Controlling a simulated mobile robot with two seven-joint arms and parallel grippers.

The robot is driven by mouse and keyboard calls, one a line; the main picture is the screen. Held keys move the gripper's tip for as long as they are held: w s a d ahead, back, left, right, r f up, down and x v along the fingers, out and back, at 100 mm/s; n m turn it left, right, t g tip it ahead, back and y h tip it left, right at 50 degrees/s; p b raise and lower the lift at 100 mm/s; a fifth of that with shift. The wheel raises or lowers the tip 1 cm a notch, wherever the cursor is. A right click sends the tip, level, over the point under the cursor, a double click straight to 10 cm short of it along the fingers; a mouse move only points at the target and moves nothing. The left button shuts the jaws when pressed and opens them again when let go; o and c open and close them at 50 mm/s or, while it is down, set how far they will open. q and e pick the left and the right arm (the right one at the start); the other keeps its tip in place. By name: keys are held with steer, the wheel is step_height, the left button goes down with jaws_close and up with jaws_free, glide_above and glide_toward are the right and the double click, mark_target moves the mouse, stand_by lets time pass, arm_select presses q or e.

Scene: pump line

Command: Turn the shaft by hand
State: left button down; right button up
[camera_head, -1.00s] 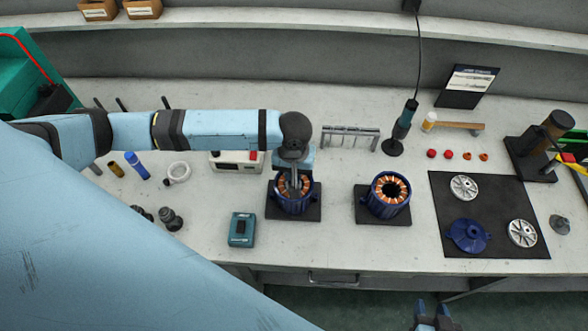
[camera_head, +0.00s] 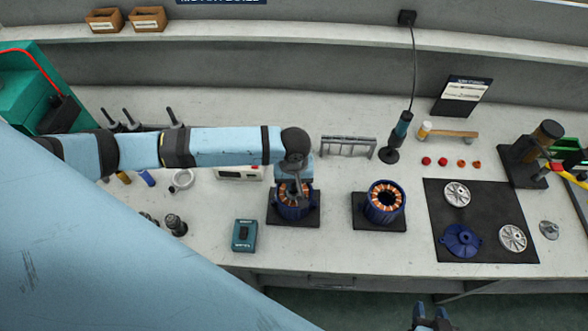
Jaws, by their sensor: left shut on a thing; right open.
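A blue motor stator with copper windings (camera_head: 291,209) stands on a black square base at the bench's middle. My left gripper (camera_head: 294,188) points down into its bore, shut on the shaft, which is mostly hidden by the fingers and the wrist. A second blue stator (camera_head: 385,203) with copper windings stands on its own black base to the right, and its bore looks empty. My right gripper (camera_head: 432,318) is at the bottom edge of the view, below the bench front, open and empty.
A black mat (camera_head: 490,203) at the right holds metal end covers and a blue one (camera_head: 461,240). A grey rack (camera_head: 348,146) and a hanging screwdriver (camera_head: 401,130) stand behind. Bench between the stators is clear.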

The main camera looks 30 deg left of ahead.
arm_select(q)
steer(key=m, duration=1)
steer(key=shift+m, duration=0.4)
steer(key=c, duration=1.1)
jaws_free()
steer(key=shift+c, duration=0.5)
steer(key=shift+r, duration=3)
